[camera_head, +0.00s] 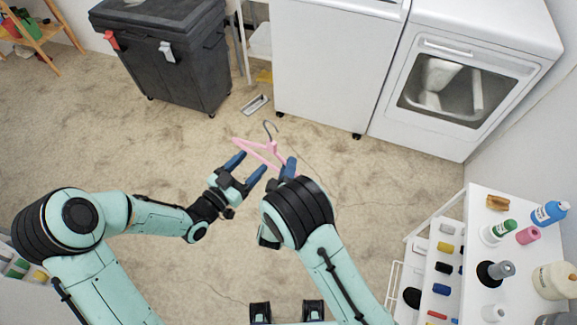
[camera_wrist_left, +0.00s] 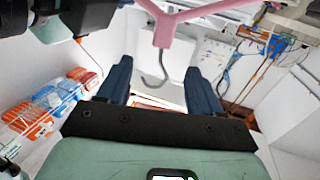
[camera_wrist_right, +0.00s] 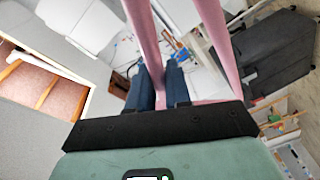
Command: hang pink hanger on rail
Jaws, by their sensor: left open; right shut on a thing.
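A pink hanger (camera_head: 257,149) with a grey metal hook (camera_head: 269,127) is held up in front of me in the head view. My right gripper (camera_head: 289,168) is shut on it; in the right wrist view pink bars of the hanger (camera_wrist_right: 217,40) run past the closed fingers (camera_wrist_right: 162,85). My left gripper (camera_head: 248,168) is open and empty close beside the hanger. In the left wrist view the hanger's pink neck (camera_wrist_left: 165,25) and the hook (camera_wrist_left: 157,75) show beyond and between the open fingers (camera_wrist_left: 160,85). I cannot make out the rail.
A dark lidded bin (camera_head: 170,60) stands at the back left, with a white washer (camera_head: 335,65) and a dryer (camera_head: 475,65) to its right. A white shelf cart (camera_head: 480,215) with several bottles stands at the right. The carpet between is mostly clear.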

